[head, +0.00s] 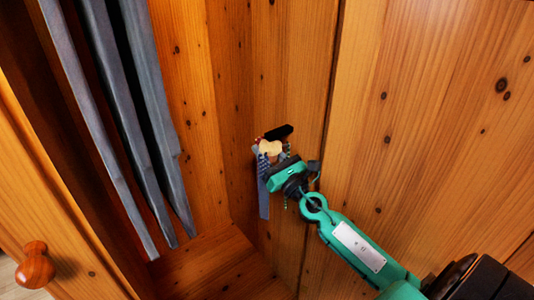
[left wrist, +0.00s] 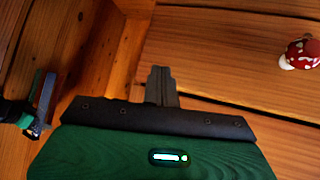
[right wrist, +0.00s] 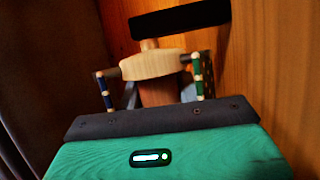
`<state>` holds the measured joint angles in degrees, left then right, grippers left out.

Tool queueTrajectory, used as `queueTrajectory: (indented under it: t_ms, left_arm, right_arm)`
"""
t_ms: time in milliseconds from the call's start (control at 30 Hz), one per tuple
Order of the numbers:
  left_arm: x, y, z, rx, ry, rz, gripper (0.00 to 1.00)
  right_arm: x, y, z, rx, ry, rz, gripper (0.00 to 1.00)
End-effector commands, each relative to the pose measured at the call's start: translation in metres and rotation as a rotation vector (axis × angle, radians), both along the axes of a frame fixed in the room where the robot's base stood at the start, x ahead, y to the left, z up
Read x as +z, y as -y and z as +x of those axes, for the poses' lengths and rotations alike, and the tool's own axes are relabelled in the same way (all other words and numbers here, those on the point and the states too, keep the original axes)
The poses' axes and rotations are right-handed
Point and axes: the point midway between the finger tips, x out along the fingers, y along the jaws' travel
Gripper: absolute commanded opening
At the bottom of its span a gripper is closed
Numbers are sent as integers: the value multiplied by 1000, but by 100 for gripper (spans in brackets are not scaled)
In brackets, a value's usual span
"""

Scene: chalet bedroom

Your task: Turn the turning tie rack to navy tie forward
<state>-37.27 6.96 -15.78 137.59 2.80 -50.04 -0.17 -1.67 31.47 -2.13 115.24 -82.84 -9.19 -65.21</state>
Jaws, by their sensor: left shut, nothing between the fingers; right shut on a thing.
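The turning tie rack (head: 270,147) sits on the wooden wall, with a pale round wooden disc (right wrist: 150,64) and a black bar (right wrist: 180,17). A blue patterned tie (head: 263,195) hangs on its left side in the head view. In the right wrist view a blue-banded piece (right wrist: 101,92) is left of the disc and a green-banded piece (right wrist: 198,78) right. My right gripper (head: 282,170) is at the rack, its fingers around the reddish-brown wooden knob (right wrist: 158,92); the grip is partly hidden. My left gripper (left wrist: 161,75) is shut and empty, away from the rack.
Grey garments (head: 125,110) hang left of the rack inside the wooden cabinet. A door with a round wooden knob (head: 35,266) is at lower left. A red, white-spotted mushroom-shaped thing (left wrist: 301,53) shows in the left wrist view. The cabinet floor (head: 215,265) looks clear.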

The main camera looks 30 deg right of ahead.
Motion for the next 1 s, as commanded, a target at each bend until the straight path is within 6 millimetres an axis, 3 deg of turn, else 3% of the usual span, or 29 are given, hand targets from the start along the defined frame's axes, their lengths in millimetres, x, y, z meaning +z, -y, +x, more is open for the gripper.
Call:
queueTrajectory:
  t_ms: [400,433,533,1000]
  left_arm:
    - [0,1,1,-1,8,-5,0]
    - [0,1,1,-1,8,-5,0]
    - [0,1,1,-1,8,-5,0]
    - [-5,1,0,-1,6,-3,0]
  right_arm:
    - [1,0,0,4,1,1,11]
    - [1,0,0,4,1,1,36]
    - [1,0,0,4,1,1,56]
    - [-4,2,2,5,0,0,56]
